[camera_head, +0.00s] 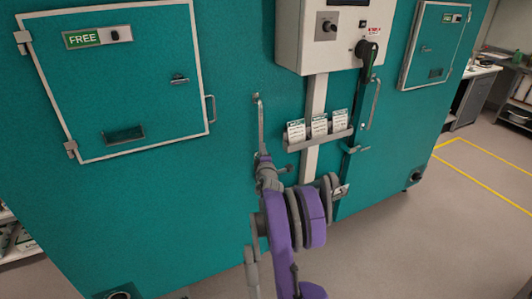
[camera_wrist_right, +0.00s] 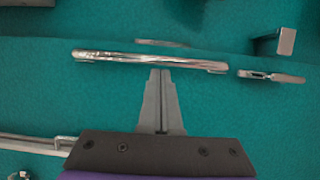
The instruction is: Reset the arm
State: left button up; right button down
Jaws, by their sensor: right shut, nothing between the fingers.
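My right arm (camera_head: 283,225), purple and grey, rises from the bottom of the head view toward the teal chamber front. My right gripper (camera_wrist_right: 160,75) is shut and empty in the wrist view. Its grey fingertips point at the middle of a metal bar handle (camera_wrist_right: 120,57). I cannot tell whether they touch it. In the head view a vertical metal handle (camera_head: 260,115) stands just above my right wrist, and the fingertips are hard to make out there. My left gripper is not in view.
A chamber door with a green FREE sign (camera_head: 82,39) is at the left. A white control box (camera_head: 328,30) and a card rack (camera_head: 318,140) are close to my right arm. Another door (camera_head: 436,45) is farther right. Open floor (camera_head: 425,230) with yellow lines lies at the right.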

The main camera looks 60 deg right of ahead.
jog(key=s+a+r+m+g, duration=0.1)
jog(key=a+r+m, duration=0.3)
jog(key=a, duration=0.6)
jog(key=s+a+r+m, duration=0.1)
jog(key=a+r+m, duration=0.3)
jog(key=a, duration=0.5)
jog(key=s+a+f+g+y, duration=0.1)
jog(key=s+a+f+y, duration=0.3)
jog(key=a, duration=0.8)
jog(key=s+a+f+g+y, duration=0.2)
jog(key=s+a+f+y, duration=0.3)
jog(key=a, duration=0.7)
jog(key=s+a+f+g+y, duration=0.1)
jog(key=s+a+f+y, duration=0.4)
jog(key=s+a+f, duration=0.3)
jog(key=s+a, duration=0.2)
jog(key=a, duration=0.2)
jog(key=shift+s+a+g, duration=0.2)
jog(key=shift+s+g, duration=0.05)
jog(key=shift+g, duration=0.05)
jog(key=shift+d+f, duration=0.1)
